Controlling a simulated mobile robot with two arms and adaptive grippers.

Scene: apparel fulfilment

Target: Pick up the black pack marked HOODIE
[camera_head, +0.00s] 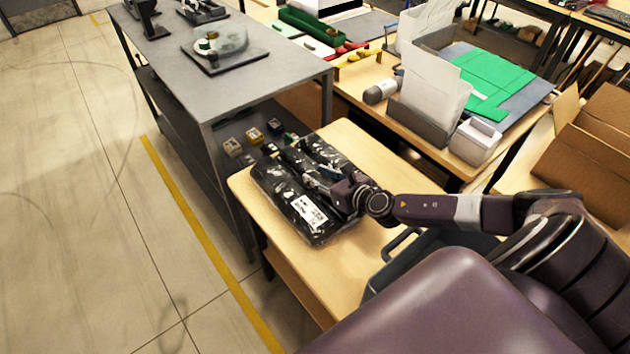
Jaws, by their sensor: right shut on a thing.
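The black pack (291,206) lies on the light wooden table (355,262), a glossy dark plastic bag with a white label on its front part. The word HOODIE cannot be read at this size. My right gripper (318,183) reaches in from the right, low over the pack's middle and right side. It is shut on the black plastic there. Its fingertips are partly hidden against the dark pack, and more black plastic shows behind them; I cannot tell whether that is one pack or more. My left gripper is not in view.
A grey metal table (262,75) stands just behind and left. A worktable with a green sheet (487,80) and white bins is at the back right. An open cardboard box (590,140) stands at the right. A grey tote (430,255) sits near my body. The left floor is clear.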

